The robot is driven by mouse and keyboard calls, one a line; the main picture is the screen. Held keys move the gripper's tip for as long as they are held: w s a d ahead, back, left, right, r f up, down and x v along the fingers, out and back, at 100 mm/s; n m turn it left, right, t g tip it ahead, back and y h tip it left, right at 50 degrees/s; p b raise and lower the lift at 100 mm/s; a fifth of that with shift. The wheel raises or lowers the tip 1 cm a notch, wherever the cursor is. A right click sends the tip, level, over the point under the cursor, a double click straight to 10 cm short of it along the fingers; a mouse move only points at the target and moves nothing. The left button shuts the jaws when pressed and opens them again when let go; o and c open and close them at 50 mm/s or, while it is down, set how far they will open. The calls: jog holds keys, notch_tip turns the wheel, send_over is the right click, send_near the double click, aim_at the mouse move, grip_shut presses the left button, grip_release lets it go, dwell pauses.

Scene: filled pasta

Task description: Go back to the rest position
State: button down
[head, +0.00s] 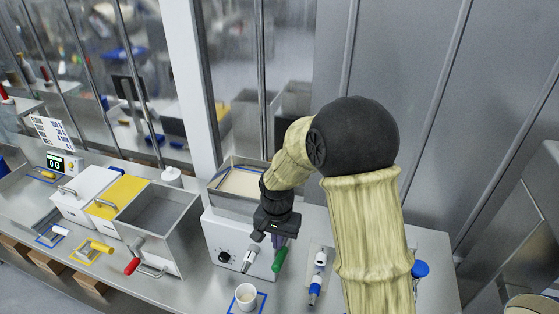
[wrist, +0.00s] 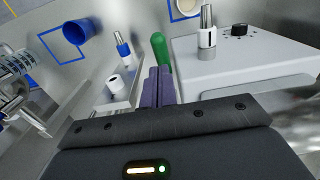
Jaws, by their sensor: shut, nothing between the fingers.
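My gripper (head: 277,240) hangs over the counter in front of the white box with a black knob. In the wrist view its purple fingers (wrist: 158,85) are together with nothing between them. A green-handled tool (head: 280,258) is just beyond the fingertips in the head view, and its green part (wrist: 161,52) shows behind them in the wrist view. I cannot tell whether the fingers touch it.
A white cup (head: 246,296) stands at the front edge. An open metal bin (head: 160,225), a yellow-lidded container (head: 122,193) and a scale display (head: 56,163) stand to the left. Glass and grey panels rise behind.

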jog(key=shift+d, duration=0.1)
jog(key=shift+s+d+f+b, duration=0.15)
jog(key=shift+s+d+b, duration=0.05)
jog(key=shift+d+b, duration=0.2)
jog(key=s+d+f+n+t+b, duration=0.2)
jog(key=s+d+f+n+b, duration=0.1)
jog(key=s+d+b, duration=0.6)
jog(key=s+d+n, duration=0.1)
jog(key=s+d, duration=0.2)
jog(key=shift+d+f+t+b, duration=0.25)
jog(key=shift+d+t+b, duration=0.05)
jog(key=shift+b, duration=0.1)
dwell(1.0)
